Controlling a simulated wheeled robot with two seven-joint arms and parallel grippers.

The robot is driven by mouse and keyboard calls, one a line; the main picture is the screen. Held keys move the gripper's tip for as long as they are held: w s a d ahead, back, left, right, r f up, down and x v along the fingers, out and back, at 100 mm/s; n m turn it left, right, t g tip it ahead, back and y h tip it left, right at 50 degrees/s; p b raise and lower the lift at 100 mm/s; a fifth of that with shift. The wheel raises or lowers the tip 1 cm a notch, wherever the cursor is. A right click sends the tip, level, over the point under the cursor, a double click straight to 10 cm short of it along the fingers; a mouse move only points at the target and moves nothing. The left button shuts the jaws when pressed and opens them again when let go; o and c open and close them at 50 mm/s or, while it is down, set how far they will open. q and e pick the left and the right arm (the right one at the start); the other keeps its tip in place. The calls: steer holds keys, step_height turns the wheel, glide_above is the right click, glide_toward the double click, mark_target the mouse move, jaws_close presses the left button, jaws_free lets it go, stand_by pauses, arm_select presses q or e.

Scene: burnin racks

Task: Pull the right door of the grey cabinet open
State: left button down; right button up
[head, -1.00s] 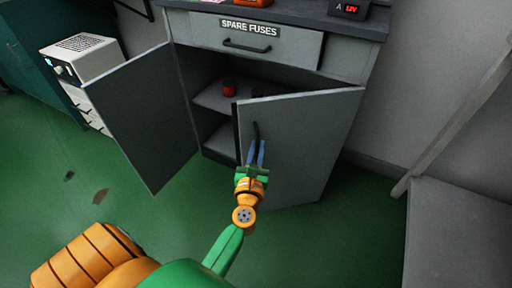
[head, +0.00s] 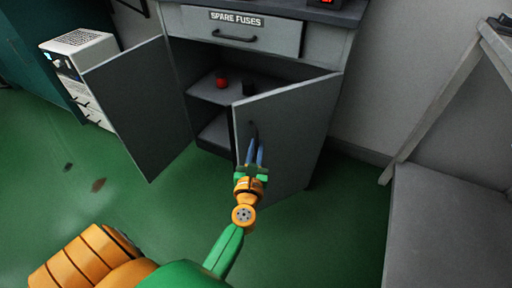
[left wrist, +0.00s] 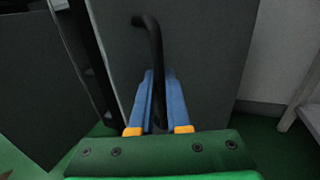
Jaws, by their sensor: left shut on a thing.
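The grey cabinet (head: 318,45) stands ahead with both doors ajar. Its right door (head: 285,125) is swung part-way out, hinged at its right side; it also fills the middle of the left wrist view (left wrist: 205,60). My left gripper (head: 254,150) is shut on the black vertical handle (left wrist: 152,40) of that door, with the blue fingers on either side of the bar. The lower part of the handle is hidden between the fingers. The left door (head: 140,110) stands wide open. My right gripper is not in view.
Inside the cabinet, a red item (head: 221,80) and a dark item (head: 249,86) sit on the shelf (head: 208,92). A drawer labelled "SPARE FUSES" (head: 275,38) is shut above. A white drawer unit (head: 80,55) stands left. A grey bench (head: 445,225) stands right.

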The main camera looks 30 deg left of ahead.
arm_select(q)
steer(key=c, duration=1.2)
jaws_free()
steer(key=shift+w+d, duration=0.1)
steer(key=shift+w, duration=0.05)
